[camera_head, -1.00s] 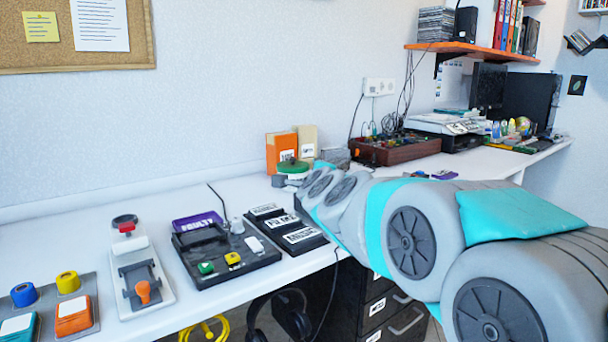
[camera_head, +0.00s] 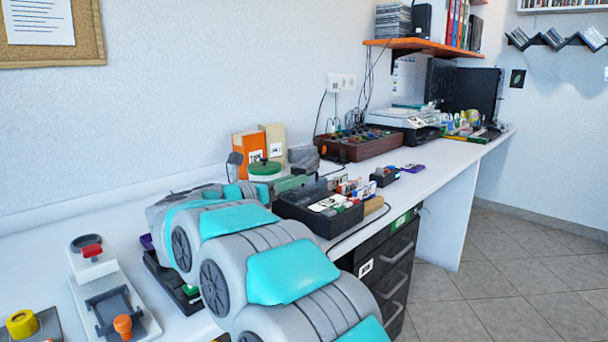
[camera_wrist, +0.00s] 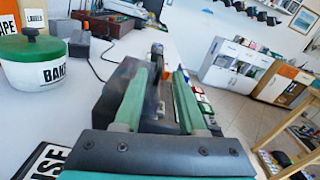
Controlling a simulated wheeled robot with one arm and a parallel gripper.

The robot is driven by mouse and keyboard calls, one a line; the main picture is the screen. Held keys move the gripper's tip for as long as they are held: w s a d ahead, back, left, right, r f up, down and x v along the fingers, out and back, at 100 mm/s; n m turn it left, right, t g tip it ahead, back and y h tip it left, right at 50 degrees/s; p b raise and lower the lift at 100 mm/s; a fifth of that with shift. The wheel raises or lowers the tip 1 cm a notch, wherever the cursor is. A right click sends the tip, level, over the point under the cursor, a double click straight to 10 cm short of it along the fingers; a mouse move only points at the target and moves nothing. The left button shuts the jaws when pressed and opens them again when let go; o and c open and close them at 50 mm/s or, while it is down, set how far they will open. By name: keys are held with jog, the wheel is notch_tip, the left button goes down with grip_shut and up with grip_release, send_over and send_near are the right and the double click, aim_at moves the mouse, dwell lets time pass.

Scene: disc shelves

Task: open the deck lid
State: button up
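The black deck (camera_head: 155,268) lies on the desk in the head view, mostly hidden behind my arm. A bit of its purple label and a green button (camera_head: 191,290) show at its edges. I cannot see its lid. My gripper (camera_head: 300,180) is beyond the deck, near the green-lidded pot, pointing right along the desk. In the wrist view my gripper (camera_wrist: 168,78) has its two green fingers apart. A dark, blurred shape shows between and behind them; I see no grip on it. The deck cannot be made out in the wrist view.
The green-lidded white pot (camera_head: 265,170) stands close to my gripper, also in the wrist view (camera_wrist: 32,62). A black tray of cards (camera_head: 335,220) sits at the desk's front edge. A device with an orange knob (camera_head: 110,295) is at left. Floor at right is clear.

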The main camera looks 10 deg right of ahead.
jog(key=x, duration=0.6)
jog(key=shift+p, duration=0.4)
grip_shut()
dwell(1.0)
